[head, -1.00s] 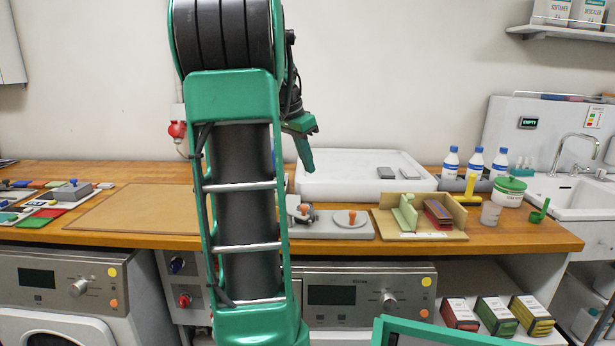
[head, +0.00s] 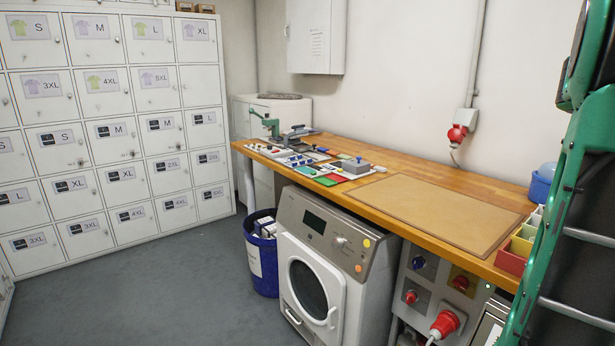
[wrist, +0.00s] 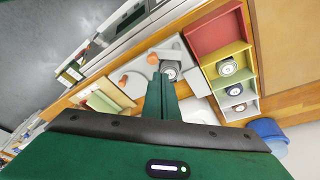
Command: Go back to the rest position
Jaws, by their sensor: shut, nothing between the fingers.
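My gripper (wrist: 162,95) shows in the wrist view, its green fingers together with nothing between them. It hangs in the air above the wooden worktop, apart from the things below it. In the head view only part of my green arm shows at the right edge, and my gripper is out of that picture.
In the wrist view, a divided tray (wrist: 222,62) with red, yellow and green compartments and a blue tub (wrist: 268,130) lie below. In the head view, a brown mat (head: 440,208) is bare on the worktop. Lockers (head: 110,120) and a blue bin (head: 262,262) stand left; the floor between is clear.

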